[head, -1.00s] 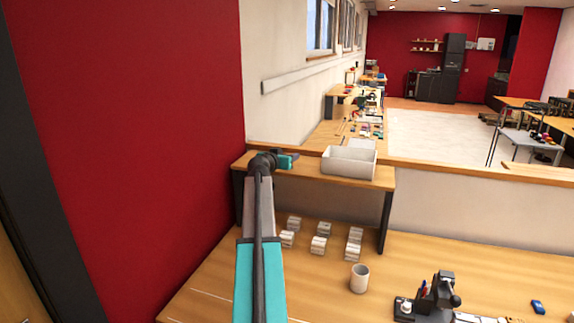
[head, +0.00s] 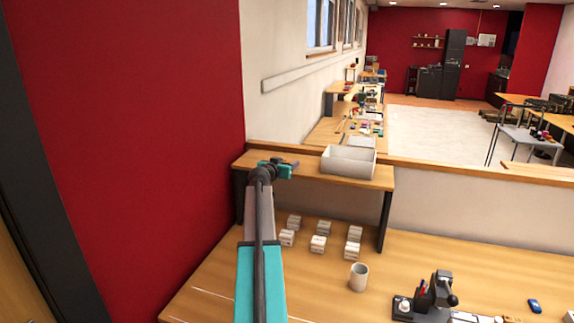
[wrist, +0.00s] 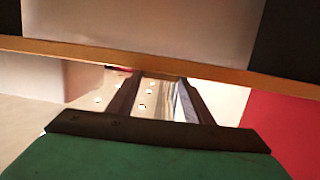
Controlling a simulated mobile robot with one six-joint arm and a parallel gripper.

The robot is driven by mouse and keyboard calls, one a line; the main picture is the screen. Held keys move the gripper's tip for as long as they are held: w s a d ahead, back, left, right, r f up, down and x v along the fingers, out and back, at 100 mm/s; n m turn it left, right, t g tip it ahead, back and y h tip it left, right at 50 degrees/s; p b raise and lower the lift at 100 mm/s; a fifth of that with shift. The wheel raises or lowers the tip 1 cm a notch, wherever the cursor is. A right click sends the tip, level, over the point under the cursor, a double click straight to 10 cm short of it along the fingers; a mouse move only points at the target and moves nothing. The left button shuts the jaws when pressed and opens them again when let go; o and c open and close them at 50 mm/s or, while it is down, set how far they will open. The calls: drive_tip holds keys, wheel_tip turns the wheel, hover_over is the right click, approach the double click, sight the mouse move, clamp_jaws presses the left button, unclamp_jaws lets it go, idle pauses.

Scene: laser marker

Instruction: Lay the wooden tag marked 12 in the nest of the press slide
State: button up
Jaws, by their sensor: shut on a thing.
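My gripper (head: 291,163) is at the end of my raised arm, in front of the wooden shelf in the head view. The dark press (head: 438,292) stands on the bench at the lower right, well away from my gripper. Its slide and nest are too small to make out.
A white bin (head: 348,161) stands on the shelf (head: 310,175), right of my gripper. Several pale slotted blocks (head: 318,244) stand on the bench below it. A pale cup (head: 359,276) stands between them and the press. A blue item (head: 535,306) lies at the right. The red wall is close on the left.

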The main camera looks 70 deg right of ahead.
drive_tip(key=shift+f, duration=0.15)
drive_tip(key=o, duration=1)
drive_tip(key=shift+r, duration=0.3)
drive_tip(key=shift+a+f, duration=0.15)
drive_tip(key=shift+a, duration=0.15)
drive_tip(key=shift+w+a+r+b, duration=0.1)
drive_tip(key=shift+a+r+b, duration=0.45)
drive_tip(key=shift+a, duration=1.3)
drive_tip(key=shift+s+a+r+b, duration=0.1)
drive_tip(key=shift+a+r+b, duration=0.2)
drive_tip(key=shift+a+b, duration=1.05)
drive_tip(key=shift+w+a+r+b, duration=0.15)
drive_tip(key=shift+a+r, duration=0.25)
drive_tip(key=shift+a, duration=2)
